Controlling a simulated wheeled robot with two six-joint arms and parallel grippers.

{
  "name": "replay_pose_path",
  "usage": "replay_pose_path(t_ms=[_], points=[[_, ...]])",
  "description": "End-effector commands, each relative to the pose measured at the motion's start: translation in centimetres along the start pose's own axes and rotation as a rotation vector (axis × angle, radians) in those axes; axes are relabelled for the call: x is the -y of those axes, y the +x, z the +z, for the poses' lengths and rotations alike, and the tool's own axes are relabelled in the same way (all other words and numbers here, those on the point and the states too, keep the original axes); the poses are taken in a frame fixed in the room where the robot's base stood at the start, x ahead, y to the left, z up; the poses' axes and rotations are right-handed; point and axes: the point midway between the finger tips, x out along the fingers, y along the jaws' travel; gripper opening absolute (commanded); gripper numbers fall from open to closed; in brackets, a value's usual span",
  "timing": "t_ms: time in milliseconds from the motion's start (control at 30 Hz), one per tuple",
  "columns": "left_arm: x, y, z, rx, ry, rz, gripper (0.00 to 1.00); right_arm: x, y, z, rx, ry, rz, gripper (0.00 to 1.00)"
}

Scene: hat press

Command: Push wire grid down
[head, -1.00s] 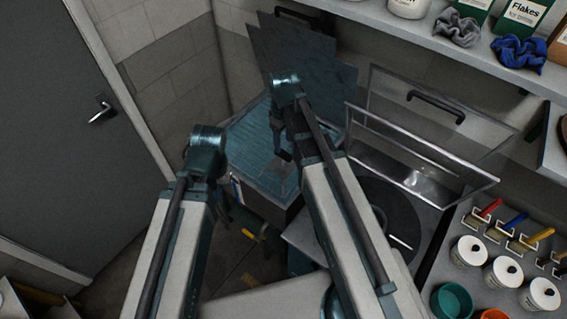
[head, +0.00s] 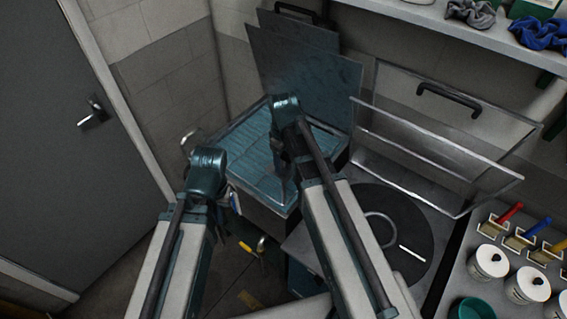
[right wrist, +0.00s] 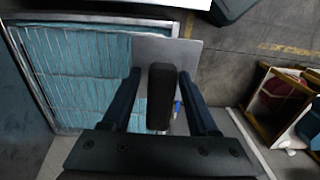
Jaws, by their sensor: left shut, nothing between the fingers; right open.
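The wire grid (head: 243,143) lies over a teal, ribbed surface inside a metal-framed square box, at the upper middle of the head view. It fills the left of the right wrist view (right wrist: 75,75), inside a pale frame. My right gripper (head: 283,186) points down over its front part. The gripper's two fingers (right wrist: 166,85) are open on either side of a black handle (right wrist: 161,97), with a grey plate (right wrist: 180,62) beyond. Whether the fingers touch the handle is unclear. My left gripper (head: 226,196) is shut, left of the box, mostly hidden by its own arm.
Dark upright panels (head: 305,75) stand behind the box. A clear-sided frame with a black handle (head: 448,100) stands to the right, behind a round black plate (head: 375,235). White lidded jars (head: 490,262) sit at the right edge. A grey door (head: 60,130) is at left.

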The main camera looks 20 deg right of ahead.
Motion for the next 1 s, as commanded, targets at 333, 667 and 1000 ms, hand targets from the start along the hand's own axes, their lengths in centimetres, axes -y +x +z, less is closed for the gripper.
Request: replay_pose_path(t_ms=[333,667,1000], points=[[0.01,-0.06,0.01,0.000,0.000,0.000,0.00,0.00,-0.06,0.00,0.000,0.000,0.000,0.17],[0.00,-0.05,0.01,0.000,0.000,0.000,0.00,0.00,-0.05,0.01,0.000,0.000,0.000,0.00],[0.00,-0.05,0.01,0.000,0.000,0.000,0.00,0.00,-0.05,0.01,0.000,0.000,0.000,0.00]])
